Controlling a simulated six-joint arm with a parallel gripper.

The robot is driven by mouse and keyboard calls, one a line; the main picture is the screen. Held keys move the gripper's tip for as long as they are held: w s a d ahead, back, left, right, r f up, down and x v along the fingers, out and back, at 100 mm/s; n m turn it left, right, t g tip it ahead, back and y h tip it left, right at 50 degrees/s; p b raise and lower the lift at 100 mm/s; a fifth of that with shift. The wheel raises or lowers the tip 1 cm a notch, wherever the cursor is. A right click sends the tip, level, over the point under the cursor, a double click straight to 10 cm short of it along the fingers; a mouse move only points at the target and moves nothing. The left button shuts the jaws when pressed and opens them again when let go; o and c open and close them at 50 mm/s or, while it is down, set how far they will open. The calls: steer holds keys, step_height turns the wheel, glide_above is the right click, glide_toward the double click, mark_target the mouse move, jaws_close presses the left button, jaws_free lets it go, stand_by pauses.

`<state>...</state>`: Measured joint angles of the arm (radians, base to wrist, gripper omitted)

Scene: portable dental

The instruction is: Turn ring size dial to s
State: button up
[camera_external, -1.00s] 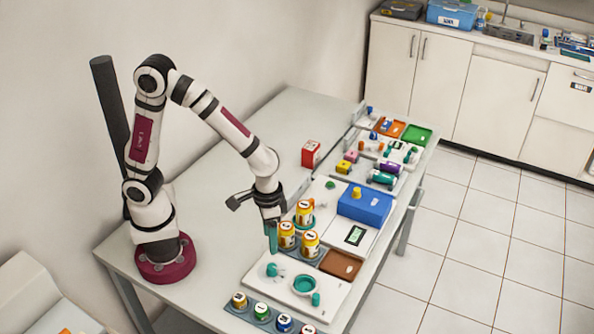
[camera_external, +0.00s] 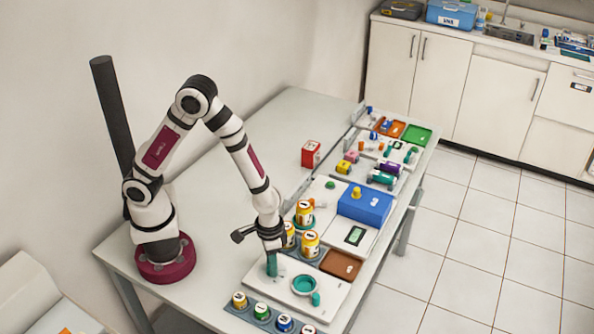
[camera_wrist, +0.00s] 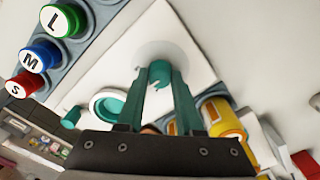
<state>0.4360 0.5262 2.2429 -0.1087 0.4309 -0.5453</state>
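The teal dial (camera_wrist: 160,73) sits on a pale round disc (camera_wrist: 165,50) on the white board (camera_external: 328,288). In the wrist view it shows between the tips of my two teal fingers. My gripper (camera_external: 271,270) points down over the left part of the board, and its fingers hide the dial in the external view. My gripper (camera_wrist: 159,75) is open, with a gap between the fingers. I cannot tell whether they touch the dial. Round tops marked L (camera_wrist: 56,20), M (camera_wrist: 33,61) and S (camera_wrist: 17,91) stand in a row beside the board in the wrist view.
A teal ring (camera_external: 304,285) and a small teal piece (camera_external: 316,299) are on the same board, right of my gripper. Yellow jars (camera_external: 310,244) stand close behind, near a brown tray (camera_external: 340,264). The table's left part is bare.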

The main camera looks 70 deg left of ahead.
jaws_close()
steer(key=shift+m, duration=0.3)
steer(key=m, duration=0.3)
steer(key=shift+m, duration=2.4)
steer(key=o, duration=0.6)
jaws_free()
steer(key=shift+o, duration=0.2)
